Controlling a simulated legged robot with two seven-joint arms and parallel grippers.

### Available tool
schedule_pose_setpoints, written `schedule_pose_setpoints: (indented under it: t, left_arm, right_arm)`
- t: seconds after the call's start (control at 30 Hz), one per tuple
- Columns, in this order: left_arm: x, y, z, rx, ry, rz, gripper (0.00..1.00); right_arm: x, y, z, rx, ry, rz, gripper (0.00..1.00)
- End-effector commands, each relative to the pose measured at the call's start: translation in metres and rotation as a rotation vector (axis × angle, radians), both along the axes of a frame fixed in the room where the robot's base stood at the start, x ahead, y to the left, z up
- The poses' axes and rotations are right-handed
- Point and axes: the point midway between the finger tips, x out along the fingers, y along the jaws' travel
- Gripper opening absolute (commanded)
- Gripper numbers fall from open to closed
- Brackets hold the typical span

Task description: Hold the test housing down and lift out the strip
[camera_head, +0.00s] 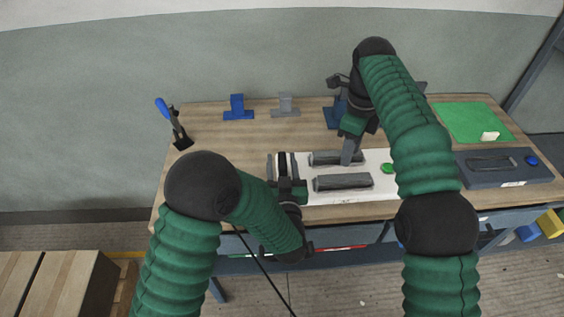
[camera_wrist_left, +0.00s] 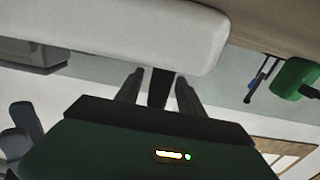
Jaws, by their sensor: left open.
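The white test housing (camera_head: 308,195) lies on the table between my arms, with two long dark grey pieces (camera_head: 342,182) on its top and a green button (camera_head: 388,168) near its right end. My left gripper (camera_head: 287,164) is open at the housing's left end, its fingers on either side of a black band (camera_head: 282,170). In the left wrist view a black strip-like piece (camera_wrist_left: 160,88) stands between the two fingers, beside a pale block edge (camera_wrist_left: 130,35); contact is unclear. My right gripper (camera_head: 349,152) points down at the housing's middle. Its jaws are unclear.
A blue stand (camera_head: 238,108) and a grey stand (camera_head: 286,105) are at the back. A blue-handled tool (camera_head: 172,120) stands at the left. A dark blue case (camera_head: 478,174) and a green mat (camera_head: 462,117) are at the right.

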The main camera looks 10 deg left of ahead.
Motion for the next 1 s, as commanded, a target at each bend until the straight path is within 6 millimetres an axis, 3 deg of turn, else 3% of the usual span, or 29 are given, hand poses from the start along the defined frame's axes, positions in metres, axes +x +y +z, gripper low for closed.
schedule_pose_setpoints:
  t: [0.13, 0.47, 1.0]
  left_arm:
    - [-0.0003, -0.001, 0.0, 0.0, 0.0, -0.001, 0.43]
    - [-0.0005, -0.0013, -0.0001, 0.0, 0.0, -0.001, 0.0]
    - [-0.0007, -0.0006, -0.0003, 0.0, 0.001, 0.001, 0.0]
  right_arm:
    - [0.0001, -0.0008, 0.0002, 0.001, 0.0, -0.001, 0.36]
    - [0.0002, -0.0007, 0.0, 0.0, 0.0, -0.001, 0.36]
    - [0.0002, -0.0007, 0.0001, 0.001, 0.0, -0.001, 0.36]
